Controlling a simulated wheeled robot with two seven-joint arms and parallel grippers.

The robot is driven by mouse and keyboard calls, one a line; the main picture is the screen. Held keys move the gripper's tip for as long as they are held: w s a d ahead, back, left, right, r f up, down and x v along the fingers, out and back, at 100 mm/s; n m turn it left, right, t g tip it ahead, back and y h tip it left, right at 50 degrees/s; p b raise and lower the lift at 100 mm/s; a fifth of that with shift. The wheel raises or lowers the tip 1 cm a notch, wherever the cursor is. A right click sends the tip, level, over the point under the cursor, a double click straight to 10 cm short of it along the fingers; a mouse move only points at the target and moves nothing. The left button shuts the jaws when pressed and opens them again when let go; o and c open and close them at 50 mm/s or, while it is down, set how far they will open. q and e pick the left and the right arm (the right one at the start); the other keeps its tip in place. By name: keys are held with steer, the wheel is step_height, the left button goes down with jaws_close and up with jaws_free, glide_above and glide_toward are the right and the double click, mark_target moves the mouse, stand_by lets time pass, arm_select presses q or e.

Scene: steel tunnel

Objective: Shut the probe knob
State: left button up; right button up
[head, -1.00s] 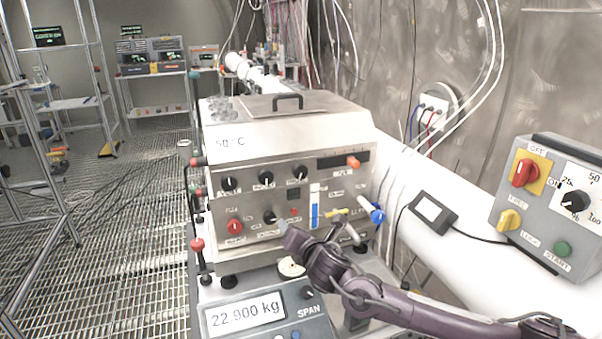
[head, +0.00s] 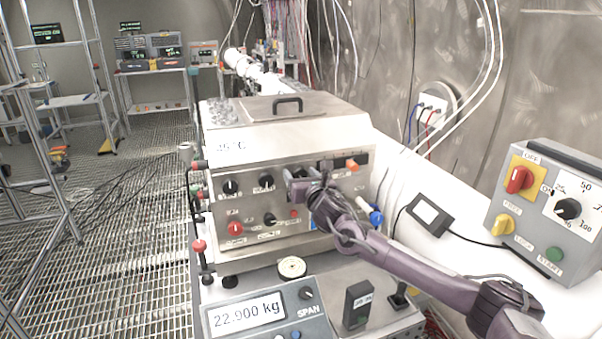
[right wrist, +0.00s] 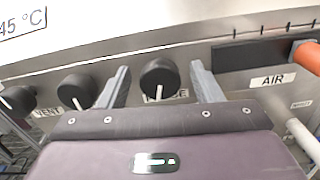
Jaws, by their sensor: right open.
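The steel instrument box (head: 330,118) has an upper row of black knobs. In the right wrist view, one black knob (right wrist: 160,77) sits between the two fingers of my right gripper (right wrist: 160,88), its label partly hidden by the gripper so that I cannot confirm it as the probe knob. The fingers are open, one on each side, with gaps to the knob. In the head view, my right gripper (head: 298,178) covers this rightmost upper knob. The knob to its left (right wrist: 78,90) is labelled VENT. A lower black knob (head: 270,219) is uncovered. My left gripper is out of view.
An orange-capped fitting (right wrist: 307,56) and the AIR label lie right of the fingers. A scale display (head: 245,315) reading 22.900 kg stands in front of the box. A grey control box (head: 553,200) stands at the right. Red-knobbed levers (head: 199,246) line the box's left side.

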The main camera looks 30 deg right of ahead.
steer(key=shift+w, duration=0.1)
steer(key=c, duration=1)
